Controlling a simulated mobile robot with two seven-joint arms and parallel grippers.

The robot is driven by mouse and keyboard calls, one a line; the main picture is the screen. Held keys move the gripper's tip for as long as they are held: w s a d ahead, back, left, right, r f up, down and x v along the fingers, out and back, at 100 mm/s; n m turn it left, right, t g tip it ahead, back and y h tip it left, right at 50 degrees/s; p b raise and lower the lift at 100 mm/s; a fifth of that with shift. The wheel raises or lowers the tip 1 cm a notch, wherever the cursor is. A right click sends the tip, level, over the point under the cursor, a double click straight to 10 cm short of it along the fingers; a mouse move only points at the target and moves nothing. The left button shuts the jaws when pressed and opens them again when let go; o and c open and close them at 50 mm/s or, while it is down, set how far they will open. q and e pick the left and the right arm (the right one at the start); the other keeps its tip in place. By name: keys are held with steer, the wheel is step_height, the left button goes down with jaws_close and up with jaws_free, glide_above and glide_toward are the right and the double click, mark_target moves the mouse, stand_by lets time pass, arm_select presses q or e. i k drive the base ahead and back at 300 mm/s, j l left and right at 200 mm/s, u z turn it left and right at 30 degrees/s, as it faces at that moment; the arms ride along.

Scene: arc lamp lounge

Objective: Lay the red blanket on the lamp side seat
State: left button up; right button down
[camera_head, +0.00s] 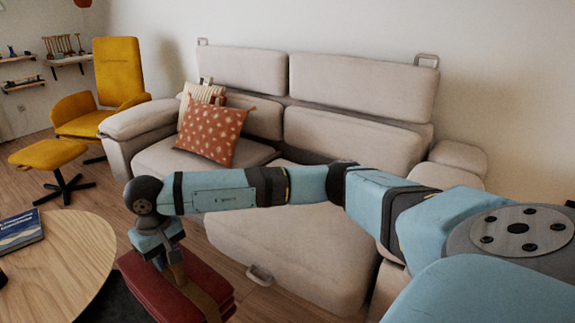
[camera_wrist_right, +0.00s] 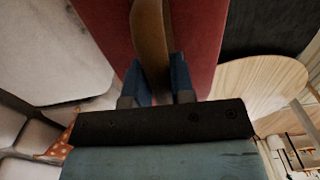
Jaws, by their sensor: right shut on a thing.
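The red blanket (camera_head: 145,287) is a folded bundle with a brown strap (camera_head: 203,300) around it, at the bottom of the head view. My right gripper (camera_head: 170,262) points down over it and is shut on the strap. The right wrist view shows the blanket (camera_wrist_right: 205,35) and the strap (camera_wrist_right: 150,40) between the fingers (camera_wrist_right: 158,75). The beige sofa (camera_head: 365,90) has several seat sections, partly hidden by my right arm. A extended seat section (camera_head: 290,255) lies just right of the blanket. No arc lamp is clearly visible. My left gripper is not in view.
A round wooden table (camera_head: 75,255) with a blue book (camera_head: 20,230) stands left of the blanket. A patterned orange cushion (camera_head: 212,132) leans on the sofa's left end. A yellow armchair (camera_head: 118,70) and footstool (camera_head: 47,152) stand at the far left.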

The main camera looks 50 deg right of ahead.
mark_target(297, 214)
steer(key=i+l, duration=0.1)
steer(key=l, duration=1.1)
steer(key=i+l, duration=0.15)
steer(key=l, duration=0.45)
